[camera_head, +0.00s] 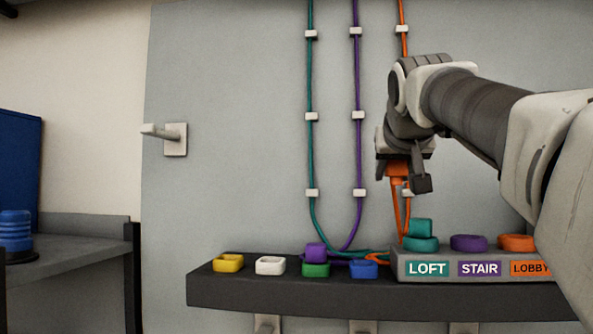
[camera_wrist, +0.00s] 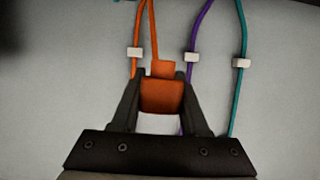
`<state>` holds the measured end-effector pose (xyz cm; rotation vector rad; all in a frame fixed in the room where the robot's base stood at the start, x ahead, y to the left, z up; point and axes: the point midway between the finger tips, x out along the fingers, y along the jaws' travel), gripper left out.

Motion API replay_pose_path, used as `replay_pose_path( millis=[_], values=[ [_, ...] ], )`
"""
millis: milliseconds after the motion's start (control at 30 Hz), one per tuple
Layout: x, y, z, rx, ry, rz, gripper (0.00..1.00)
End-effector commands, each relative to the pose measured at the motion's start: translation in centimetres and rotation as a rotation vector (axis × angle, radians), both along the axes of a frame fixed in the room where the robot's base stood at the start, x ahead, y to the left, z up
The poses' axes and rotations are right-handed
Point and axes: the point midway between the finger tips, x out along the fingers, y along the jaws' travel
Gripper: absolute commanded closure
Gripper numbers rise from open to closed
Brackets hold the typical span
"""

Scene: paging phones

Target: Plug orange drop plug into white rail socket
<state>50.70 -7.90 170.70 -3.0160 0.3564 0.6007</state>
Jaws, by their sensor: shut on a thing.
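My gripper (camera_head: 403,178) is shut on the orange drop plug (camera_head: 397,169), held in front of the wall, well above the shelf and to the right of the white socket. In the wrist view the orange plug (camera_wrist: 162,96) sits between the two fingers of my gripper (camera_wrist: 160,100). Its orange cord shows behind it. The white rail socket (camera_head: 270,265) is on the dark rail (camera_head: 250,293), between the yellow and green ones, and looks empty. A pale patch below the plug in the wrist view cannot be identified.
A purple plug (camera_head: 316,252) stands at the green socket (camera_head: 316,270). A blue socket (camera_head: 363,269) is to its right. A teal plug (camera_head: 419,227) stands at the teal LOFT socket (camera_head: 420,244) on the grey box. Purple STAIR and orange LOBBY sockets (camera_head: 516,243) look empty. Cords hang nearby.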

Motion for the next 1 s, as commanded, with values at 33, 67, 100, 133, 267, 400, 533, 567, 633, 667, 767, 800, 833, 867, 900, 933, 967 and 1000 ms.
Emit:
replay_pose_path(
  millis=[33, 67, 100, 133, 267, 400, 533, 567, 633, 667, 767, 800, 833, 867, 900, 933, 967, 1000],
  values=[
    [0.1, 0.5, 0.1, -0.001, -0.001, 0.001, 1.0],
    [0.2, 0.8, 0.1, -0.002, -0.001, 0.002, 1.0],
    [0.3, 1.2, 0.1, 0.0, -0.001, 0.002, 1.0],
    [0.4, 1.5, 0.1, -0.001, 0.0, 0.002, 1.0],
    [0.7, 2.8, 0.1, 0.0, 0.0, 0.002, 1.0],
    [1.0, 4.2, 0.1, -0.001, 0.0, 0.003, 1.0],
    [1.3, 5.4, 0.1, -0.001, 0.001, 0.003, 1.0],
    [1.4, 5.7, 0.1, -0.001, 0.001, 0.003, 1.0],
    [1.5, 6.4, 0.1, -0.001, 0.0, 0.002, 1.0],
    [1.6, 6.7, 0.1, 0.0, 0.0, 0.002, 1.0],
    [1.8, 7.6, 0.1, 0.0, 0.002, 0.001, 1.0],
    [2.0, 8.0, 0.1, -0.001, 0.002, 0.002, 1.0],
    [2.0, 8.4, 0.1, 0.001, 0.003, 0.002, 1.0],
    [2.1, 8.6, 0.1, -0.001, 0.002, 0.003, 1.0],
    [2.2, 9.0, 0.1, -0.001, 0.002, 0.002, 1.0],
    [2.2, 9.3, 0.1, 0.0, 0.001, 0.001, 1.0],
    [2.3, 9.6, 0.1, -0.001, 0.0, 0.002, 1.0],
    [2.4, 10.0, 0.1, 0.0, 0.001, 0.002, 1.0]
  ],
)
